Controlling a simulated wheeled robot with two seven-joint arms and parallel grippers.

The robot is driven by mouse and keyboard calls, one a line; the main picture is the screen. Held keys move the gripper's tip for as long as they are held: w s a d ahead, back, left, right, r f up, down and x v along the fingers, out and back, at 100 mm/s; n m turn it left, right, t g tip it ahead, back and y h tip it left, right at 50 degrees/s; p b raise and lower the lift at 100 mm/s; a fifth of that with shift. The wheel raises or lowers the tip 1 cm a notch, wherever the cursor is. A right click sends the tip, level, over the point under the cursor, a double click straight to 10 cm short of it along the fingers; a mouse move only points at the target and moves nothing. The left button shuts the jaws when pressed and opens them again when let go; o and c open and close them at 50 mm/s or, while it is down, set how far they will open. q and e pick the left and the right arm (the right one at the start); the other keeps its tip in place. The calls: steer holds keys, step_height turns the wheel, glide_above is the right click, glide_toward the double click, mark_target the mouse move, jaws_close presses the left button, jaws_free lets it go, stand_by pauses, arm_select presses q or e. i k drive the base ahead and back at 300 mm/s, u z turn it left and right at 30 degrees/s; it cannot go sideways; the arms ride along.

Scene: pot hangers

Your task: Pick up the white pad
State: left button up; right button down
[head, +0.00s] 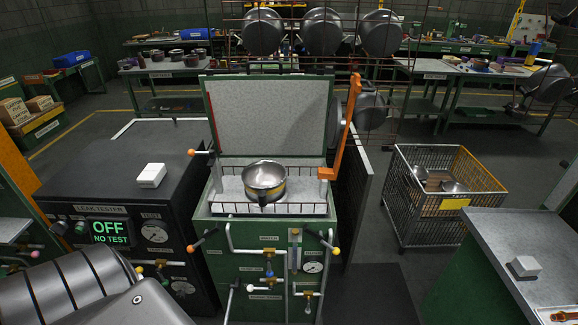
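A white block that looks like the white pad (151,175) lies on the dark top of the leak tester (95,165) at the left. A second pale block (525,264) sits on a dark base on the grey table at the right; I cannot tell which of the two is the pad. Neither of my grippers is in view, and nothing touches either block.
A metal pot (264,181) sits in the green test station (270,262), under its raised lid (268,112). An orange lever (345,130) stands upright beside it. A wire basket (430,215) holds pots. Several pots hang on a rack above. The leak tester display reads OFF, NO TEST.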

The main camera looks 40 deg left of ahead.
mark_target(152, 175)
steer(key=u, duration=2.25)
